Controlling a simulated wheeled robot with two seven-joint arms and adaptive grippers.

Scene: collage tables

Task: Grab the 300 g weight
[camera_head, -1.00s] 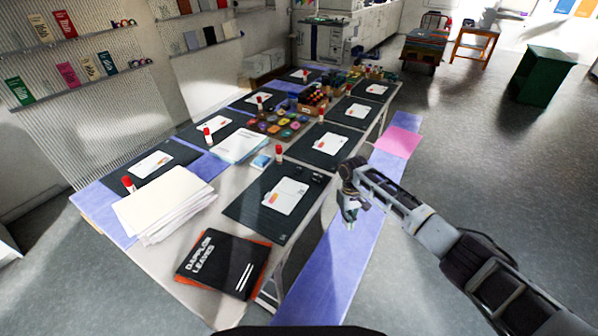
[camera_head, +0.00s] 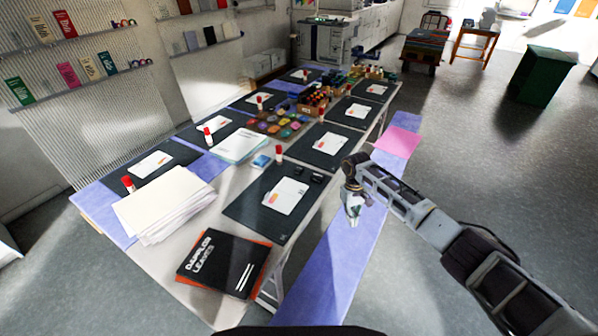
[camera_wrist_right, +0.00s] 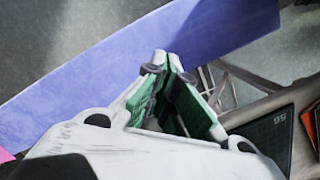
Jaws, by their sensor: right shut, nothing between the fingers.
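Two small dark pieces (camera_head: 299,171) (camera_head: 316,178) sit at the far right corner of the nearest right-hand black mat (camera_head: 250,208). They may be weights, but no marking is readable, so I cannot tell which is 300 g. My right gripper (camera_head: 352,215) is shut and empty. It hangs over the purple bench strip, right of the table edge and apart from the dark pieces. In the right wrist view its green-padded fingers (camera_wrist_right: 161,60) point over the purple strip. My left gripper is out of view.
The table holds several black mats with white cards, red-capped glue sticks (camera_head: 279,153), a paper stack (camera_head: 165,203) and a black book (camera_head: 222,262). A long purple bench (camera_head: 325,275) with a pink sheet (camera_head: 397,142) runs alongside.

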